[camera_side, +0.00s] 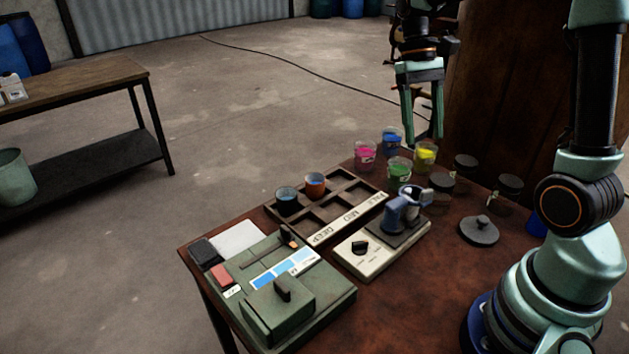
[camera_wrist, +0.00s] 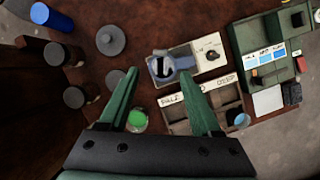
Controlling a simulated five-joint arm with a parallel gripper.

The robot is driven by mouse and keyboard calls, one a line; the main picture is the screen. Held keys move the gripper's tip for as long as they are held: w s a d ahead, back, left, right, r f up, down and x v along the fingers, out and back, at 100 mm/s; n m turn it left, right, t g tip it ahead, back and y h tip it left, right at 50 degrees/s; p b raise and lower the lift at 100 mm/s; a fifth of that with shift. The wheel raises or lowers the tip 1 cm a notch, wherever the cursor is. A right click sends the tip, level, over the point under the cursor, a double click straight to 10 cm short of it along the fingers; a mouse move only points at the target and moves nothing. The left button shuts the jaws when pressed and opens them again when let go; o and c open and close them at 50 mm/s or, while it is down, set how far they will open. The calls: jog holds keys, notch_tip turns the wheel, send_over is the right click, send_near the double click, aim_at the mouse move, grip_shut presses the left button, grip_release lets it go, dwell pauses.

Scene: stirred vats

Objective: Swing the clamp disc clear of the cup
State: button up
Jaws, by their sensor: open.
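A small mixer with a cream base (camera_side: 352,257) and a dark plate carries a blue-grey post and clamp arm (camera_side: 395,215). A pale cup (camera_side: 411,203) stands beside the post, with the clamp's end at its rim. In the wrist view the clamp arm (camera_wrist: 184,62) reaches to the cup (camera_wrist: 161,75). The disc itself is too small to separate clearly from the cup. My gripper (camera_side: 424,139) is open and empty, raised above the back of the table. In the wrist view its fingers (camera_wrist: 157,73) point towards the mixer, apart from it.
Pink (camera_side: 365,154), blue (camera_side: 392,141), green (camera_side: 399,171) and yellow (camera_side: 425,156) cups stand behind the mixer. A divided tray (camera_side: 335,229) holds two cups. A green machine (camera_side: 280,305) is front left. Dark jars (camera_side: 465,167) and a knobbed lid (camera_side: 479,230) are right.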

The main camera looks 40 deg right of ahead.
jog(key=shift+w+r, duration=0.1)
jog(key=shift+r, duration=0.15)
